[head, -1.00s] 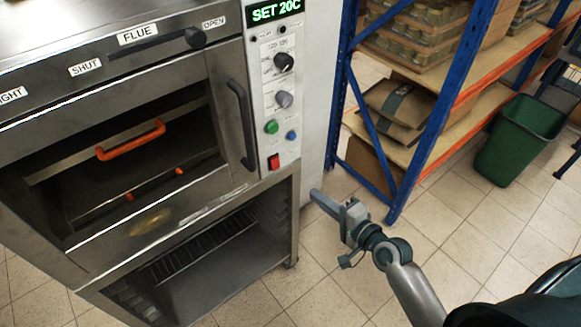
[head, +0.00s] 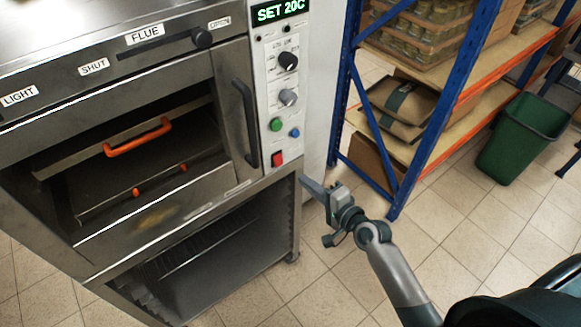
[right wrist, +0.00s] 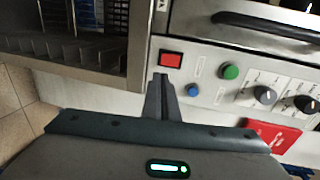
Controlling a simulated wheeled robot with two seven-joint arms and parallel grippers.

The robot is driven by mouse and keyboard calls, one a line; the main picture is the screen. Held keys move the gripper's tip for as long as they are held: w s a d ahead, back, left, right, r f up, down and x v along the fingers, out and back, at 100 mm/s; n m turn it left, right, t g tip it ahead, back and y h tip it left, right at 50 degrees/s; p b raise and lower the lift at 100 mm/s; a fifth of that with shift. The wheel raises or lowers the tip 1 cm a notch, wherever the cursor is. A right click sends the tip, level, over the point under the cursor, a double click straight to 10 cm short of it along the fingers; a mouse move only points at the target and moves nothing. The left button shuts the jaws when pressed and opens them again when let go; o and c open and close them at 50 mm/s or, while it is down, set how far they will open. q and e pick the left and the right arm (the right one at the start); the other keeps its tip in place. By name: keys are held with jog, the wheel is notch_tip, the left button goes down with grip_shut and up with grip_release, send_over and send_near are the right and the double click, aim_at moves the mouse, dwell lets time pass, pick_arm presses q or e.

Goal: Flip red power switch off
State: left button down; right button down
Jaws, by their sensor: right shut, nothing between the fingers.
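The red power switch (head: 277,159) is a small rectangular rocker in a dark frame, low on the oven's control panel, below a green button (head: 278,124) and a blue button (head: 295,132). My right gripper (head: 306,183) is shut and empty, to the lower right of the switch. In the right wrist view, the closed fingertips (right wrist: 160,78) point toward the red switch (right wrist: 171,59) and lie just below it in the picture. Contact cannot be told. Which way the rocker is tipped cannot be told. My left gripper is out of view.
The oven door handle (head: 245,122) stands out left of the panel. A blue-framed shelf (head: 432,118) and a green bin (head: 521,139) stand right. Tiled floor is clear around my right arm.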

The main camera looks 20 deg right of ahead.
aim_at(278, 160)
jog(key=p+x, duration=0.1)
jog(key=x, duration=0.7)
jog(key=shift+p, duration=0.35)
jog(key=b, duration=0.3)
jog(key=shift+w+f+t, duration=0.1)
jog(key=shift+w+t, duration=0.2)
jog(key=shift+s+f, duration=0.1)
jog(key=shift+s, duration=0.05)
